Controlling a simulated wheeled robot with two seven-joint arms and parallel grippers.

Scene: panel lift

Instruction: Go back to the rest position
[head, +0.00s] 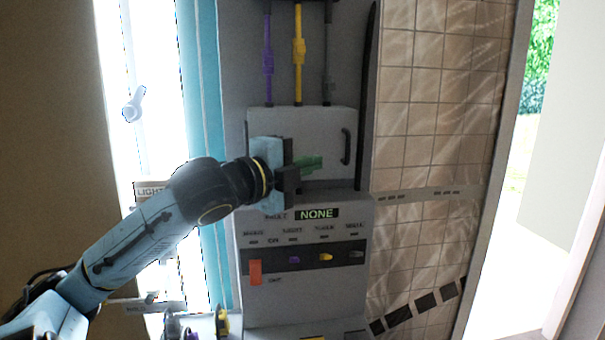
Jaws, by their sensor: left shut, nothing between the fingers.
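My left arm comes in from the lower left, and my left gripper (291,176) is in front of the grey panel box. The gripper is shut and empty. A small green part (310,163) shows just right of the fingers; I cannot tell whether they touch it. The panel's upper door (324,125) has a dark vertical handle (346,146) at its right side and looks closed. My arm and gripper hide part of its lower left. My right gripper is not in view.
Below the door is a sign reading NONE (317,213) above a row with a red switch (255,272) and small coloured plugs. Purple (268,55), yellow (299,50) and grey cables hang above. A tiled wall (425,130) and a bright opening are right.

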